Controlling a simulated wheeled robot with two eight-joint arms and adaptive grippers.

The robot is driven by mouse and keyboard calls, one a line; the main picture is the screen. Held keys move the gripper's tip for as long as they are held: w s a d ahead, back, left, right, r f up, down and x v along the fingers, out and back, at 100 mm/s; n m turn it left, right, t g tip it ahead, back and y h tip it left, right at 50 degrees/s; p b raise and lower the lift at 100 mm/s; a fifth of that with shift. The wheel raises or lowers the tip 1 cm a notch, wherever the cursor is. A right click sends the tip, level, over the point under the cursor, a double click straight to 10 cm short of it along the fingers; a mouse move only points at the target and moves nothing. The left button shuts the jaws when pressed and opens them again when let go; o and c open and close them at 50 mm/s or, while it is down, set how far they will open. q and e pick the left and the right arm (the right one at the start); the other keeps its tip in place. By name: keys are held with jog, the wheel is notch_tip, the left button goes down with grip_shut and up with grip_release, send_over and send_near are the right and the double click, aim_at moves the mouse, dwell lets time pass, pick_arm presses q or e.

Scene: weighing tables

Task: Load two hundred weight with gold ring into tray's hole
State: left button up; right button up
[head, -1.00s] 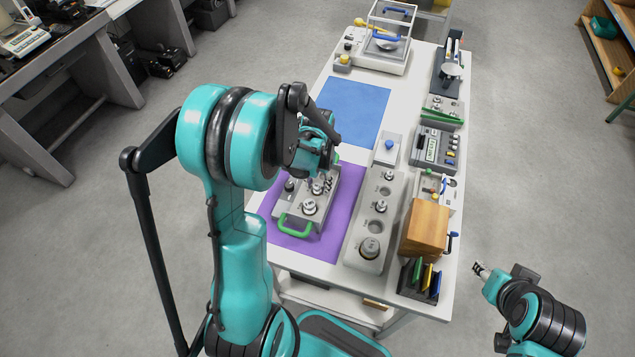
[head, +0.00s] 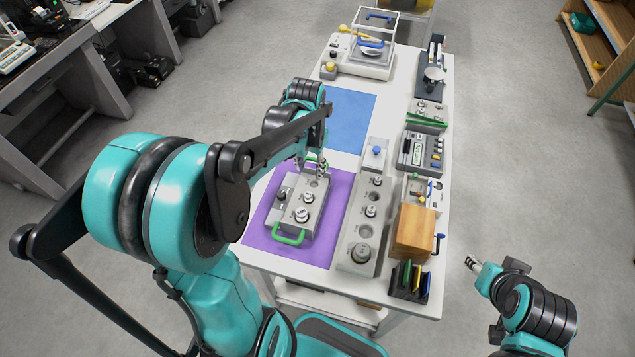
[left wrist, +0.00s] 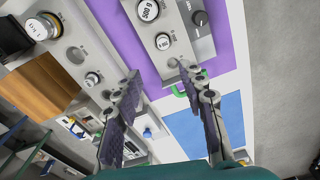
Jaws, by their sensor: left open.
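The grey tray (head: 283,222) lies on the purple mat, with green handles. It bears two silver weights: one marked 500 g (left wrist: 150,10) and a smaller one (head: 308,196). A round empty hole (head: 314,182) shows at its far end. A grey weight block (head: 347,243) stands right of the mat, holding a large weight (head: 360,252), a middle weight (head: 371,210) and a small one (head: 376,180). A yellowish ring shows on the large weight (left wrist: 43,27); the number on the middle weight is unreadable. My left gripper (head: 322,168) is open and empty above the tray's far end. My right gripper (head: 471,263) hangs off the table's right side.
A wooden box (head: 415,232) and a dark rack (head: 410,282) stand right of the block. A white box with a blue knob (head: 375,154) stands at the block's far end. The blue mat (head: 350,118) is bare. A balance (head: 365,58) stands at the back.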

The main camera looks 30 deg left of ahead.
pick_arm(q)
jog(key=s+d+r+t, duration=0.6)
jog(key=s+d, duration=0.4)
jog(key=shift+d+r+t, duration=0.15)
jog(key=shift+r+t, duration=0.05)
jog(key=shift+t, duration=0.1)
